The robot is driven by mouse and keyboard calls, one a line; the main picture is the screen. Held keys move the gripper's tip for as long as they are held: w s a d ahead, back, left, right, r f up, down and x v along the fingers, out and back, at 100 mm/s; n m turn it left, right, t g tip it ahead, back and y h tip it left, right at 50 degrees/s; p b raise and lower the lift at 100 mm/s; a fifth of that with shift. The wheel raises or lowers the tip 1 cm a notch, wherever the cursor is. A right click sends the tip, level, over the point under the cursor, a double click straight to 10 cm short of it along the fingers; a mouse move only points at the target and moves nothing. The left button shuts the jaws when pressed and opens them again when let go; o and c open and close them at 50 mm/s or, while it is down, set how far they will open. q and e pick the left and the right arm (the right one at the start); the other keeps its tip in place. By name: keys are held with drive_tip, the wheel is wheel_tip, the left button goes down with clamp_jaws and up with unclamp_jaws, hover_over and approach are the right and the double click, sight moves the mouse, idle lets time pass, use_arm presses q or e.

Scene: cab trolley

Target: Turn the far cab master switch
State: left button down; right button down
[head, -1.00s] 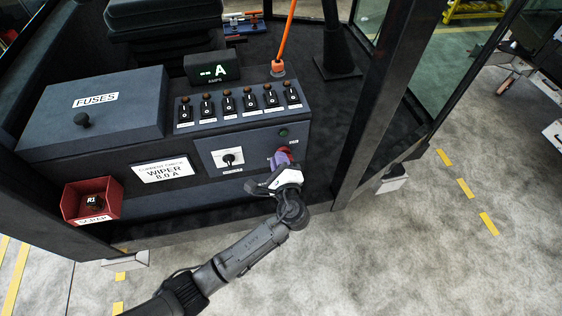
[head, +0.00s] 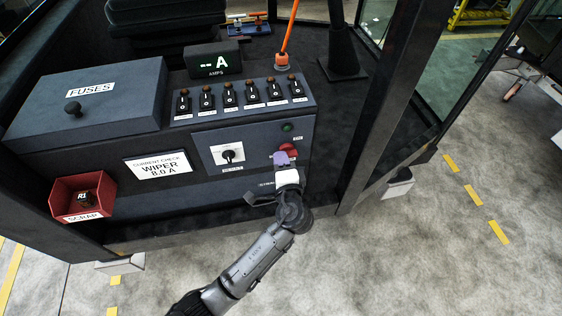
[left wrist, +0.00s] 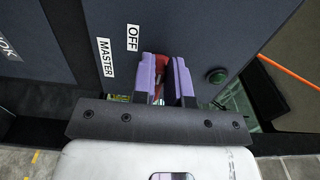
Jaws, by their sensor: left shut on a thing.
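The red master switch (head: 289,149) sits on the right end of the dark console's front face. In the left wrist view its red handle (left wrist: 161,64) shows between the purple fingers, beside labels reading MASTER and OFF. My left gripper (head: 281,160) is shut on this red handle, and its fingers hide most of it. It also shows in the left wrist view (left wrist: 166,80), with the fingers on either side of the handle. My right gripper is in neither view.
A black rotary switch (head: 229,155) on a white plate is left of the gripper. A dark cab post (head: 382,110) stands close on the right. A red scrap bin (head: 82,197) is at left.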

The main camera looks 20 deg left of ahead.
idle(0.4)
use_arm(q)
drive_tip(key=c, duration=1.5)
unclamp_jaws()
drive_tip(key=o, duration=0.4)
drive_tip(key=shift+c, duration=0.2)
drive_tip(key=shift+s+d, duration=0.1)
drive_tip(key=v, duration=1.3)
drive_tip(key=shift+s+p, duration=0.25)
drive_tip(key=shift+p, duration=0.05)
drive_tip(key=shift+d, duration=0.15)
